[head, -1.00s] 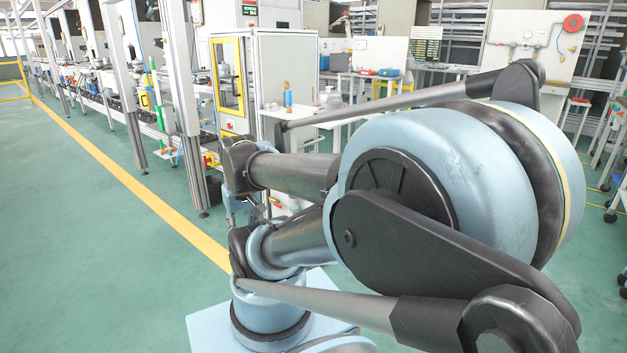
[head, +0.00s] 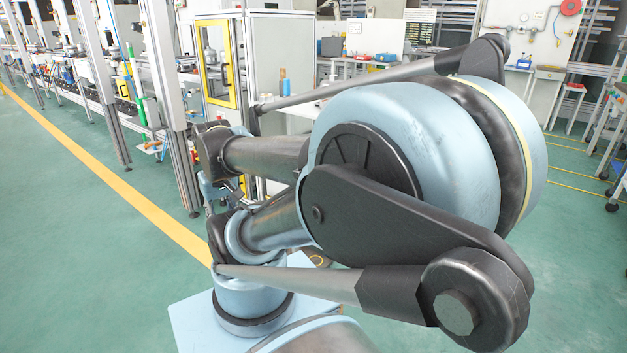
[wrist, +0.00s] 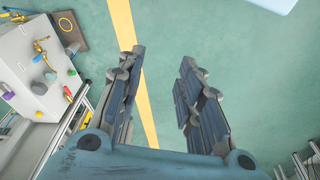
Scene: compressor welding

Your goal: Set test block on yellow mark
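My gripper (wrist: 159,60) is open in the wrist view, its two dark jointed fingers wide apart with nothing between them. It points down over the green floor, with a yellow floor line (wrist: 124,30) running past and partly behind the left finger. I cannot make out a test block in either view. I cannot tell whether any yellow in view is the task's mark. In the head view my own arm covers much of the middle and right.
A white box with coloured fittings (wrist: 38,75) stands left of the gripper. In the head view, a cabinet with a yellow-framed door (head: 219,62) stands beyond the arm, with a row of workstations (head: 65,70) at left. Green floor is clear around the yellow line (head: 110,165).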

